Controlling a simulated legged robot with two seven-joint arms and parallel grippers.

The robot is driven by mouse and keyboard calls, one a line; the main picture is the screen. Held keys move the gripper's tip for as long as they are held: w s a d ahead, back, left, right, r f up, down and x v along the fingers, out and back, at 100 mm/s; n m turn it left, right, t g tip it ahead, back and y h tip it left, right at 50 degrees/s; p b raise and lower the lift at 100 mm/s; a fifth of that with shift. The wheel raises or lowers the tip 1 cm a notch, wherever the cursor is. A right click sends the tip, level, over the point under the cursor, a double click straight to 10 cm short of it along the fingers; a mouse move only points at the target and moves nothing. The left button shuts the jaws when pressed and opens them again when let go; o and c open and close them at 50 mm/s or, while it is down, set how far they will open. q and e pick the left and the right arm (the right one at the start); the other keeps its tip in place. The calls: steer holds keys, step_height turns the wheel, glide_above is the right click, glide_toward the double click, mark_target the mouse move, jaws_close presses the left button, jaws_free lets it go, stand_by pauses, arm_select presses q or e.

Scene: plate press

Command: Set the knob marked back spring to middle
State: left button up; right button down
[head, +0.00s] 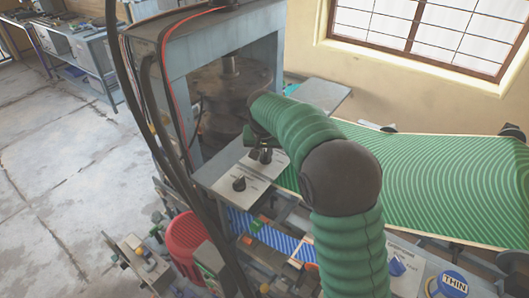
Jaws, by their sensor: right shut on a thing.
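A grey control panel (222,196) with black knobs sits at the front of the press. One black knob (239,184) stands free on it, with small lettering too small to read. My right gripper (259,153) reaches down to the panel's back right part and is shut on what looks like another dark knob, mostly hidden by the fingers. I cannot read which knob is marked back spring, nor the setting of the held one. My left gripper is not in view.
The press frame (179,90) stands behind the panel, with cables down its left side. A green striped sheet (450,185) lies at the right. A red basket (185,238) stands below left. A blue knob (397,267) is on another panel at the lower right.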

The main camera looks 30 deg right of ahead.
steer(key=shift+w+r, duration=0.15)
steer(key=shift+r, duration=0.1)
steer(key=shift+d+r+n+p, duration=0.1)
steer(key=shift+d+n+p, duration=0.25)
steer(key=shift+n, duration=0.45)
steer(key=n+t+y+p, duration=0.1)
steer(key=n+y+p, duration=0.1)
steer(key=n, duration=0.2)
steer(key=shift+d+r, duration=0.1)
steer(key=n, duration=0.2)
steer(key=n+y+p, duration=0.1)
steer(key=n, duration=0.1)
steer(key=shift+w+d+y, duration=0.1)
steer(key=shift+w+y, duration=0.05)
steer(key=shift+y, duration=0.15)
steer(key=shift+f+n+p, duration=0.25)
steer(key=shift+n+p, duration=0.2)
steer(key=shift+n, duration=0.35)
steer(key=shift+y, duration=0.3)
steer(key=shift+f+n+g, duration=0.15)
steer(key=shift+n+g, duration=0.15)
